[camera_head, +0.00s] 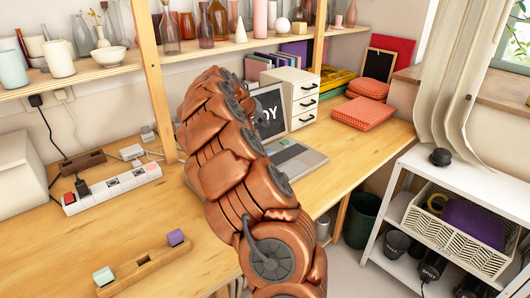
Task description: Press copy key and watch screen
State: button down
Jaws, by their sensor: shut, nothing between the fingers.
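An open grey laptop (306,158) stands on the wooden bench, partly hidden behind my copper-coloured arm. Its dark screen (272,101) faces me and shows large white letters; only the end of the word shows, and it looks like "PY". A small green patch (285,142) shows on the keyboard deck. I cannot make out a key marked copy; the left part of the keyboard is hidden by my arm. My arm rises from the bottom centre and stands in front of the laptop. My gripper is hidden behind the arm's links, and no fingertips show clearly.
A white power strip (112,188) and a wooden rail (143,266) with a purple and a green cube lie on the left. A white drawer unit (292,88) stands behind the laptop. Red cushions (362,113) lie to the right. Bare bench (95,237) shows between strip and rail.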

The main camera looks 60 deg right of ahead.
jog(key=shift+f+b, duration=1.5)
jog(key=shift+f, duration=2.45)
jog(key=shift+f, duration=0.1)
jog(key=shift+f+b, duration=0.3)
jog(key=shift+f+b, duration=0.3)
jog(key=shift+f, duration=0.1)
jog(key=shift+r, duration=0.85)
jog(key=shift+r+p, duration=1.1)
jog(key=shift+r, duration=1.4)
